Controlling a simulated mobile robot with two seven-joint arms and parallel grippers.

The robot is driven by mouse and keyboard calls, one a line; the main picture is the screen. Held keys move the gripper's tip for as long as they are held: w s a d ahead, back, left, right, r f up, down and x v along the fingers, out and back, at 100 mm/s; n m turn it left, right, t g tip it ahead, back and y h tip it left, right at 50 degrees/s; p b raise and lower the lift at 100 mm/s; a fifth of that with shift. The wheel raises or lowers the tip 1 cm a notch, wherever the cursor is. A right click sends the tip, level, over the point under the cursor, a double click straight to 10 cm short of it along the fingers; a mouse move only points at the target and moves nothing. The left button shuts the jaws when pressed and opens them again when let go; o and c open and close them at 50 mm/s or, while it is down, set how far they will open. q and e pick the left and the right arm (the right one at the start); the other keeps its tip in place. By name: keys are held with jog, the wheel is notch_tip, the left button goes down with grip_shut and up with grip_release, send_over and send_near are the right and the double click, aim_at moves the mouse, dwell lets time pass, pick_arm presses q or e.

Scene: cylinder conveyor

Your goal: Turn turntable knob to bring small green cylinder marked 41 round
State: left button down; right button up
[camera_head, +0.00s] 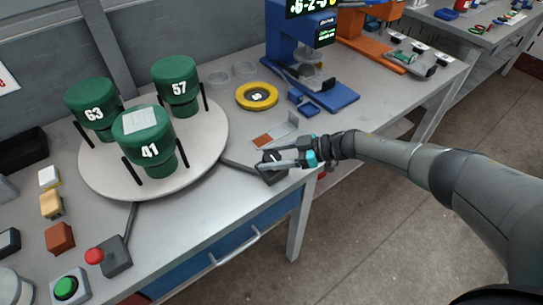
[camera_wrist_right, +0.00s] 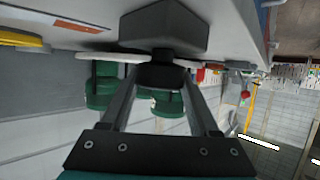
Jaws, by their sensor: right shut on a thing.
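The green cylinder marked 41 (camera_head: 148,151) stands upright at the front of the round pale turntable (camera_head: 205,150), with a pale label on its top. The green cylinders marked 63 (camera_head: 94,113) and 57 (camera_head: 179,87) stand behind it. My right gripper (camera_head: 270,163) is at the table's front edge, right of the turntable. In the right wrist view its fingers close on a dark knob (camera_wrist_right: 164,76) under a dark block (camera_wrist_right: 165,27). The gripper largely hides the knob in the head view. Green cylinders also show in the right wrist view (camera_wrist_right: 103,88). My left gripper is out of view.
A control box with a red knob (camera_head: 94,256) and a green button (camera_head: 65,287) are at front left. A yellow ring (camera_head: 257,96) and a blue machine (camera_head: 290,45) stand behind my right gripper. Small coloured blocks lie at left.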

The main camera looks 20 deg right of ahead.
jog(key=shift+s+d+f, duration=0.1)
jog(key=shift+s+f, duration=0.15)
jog(key=shift+f, duration=0.15)
jog(key=o, duration=1.4)
jog(key=shift+w+r, duration=0.15)
jog(key=shift+r, duration=0.1)
jog(key=shift+c, duration=0.2)
jog(key=p+v, duration=0.1)
jog(key=v, duration=1.4)
jog(key=shift+r, duration=0.2)
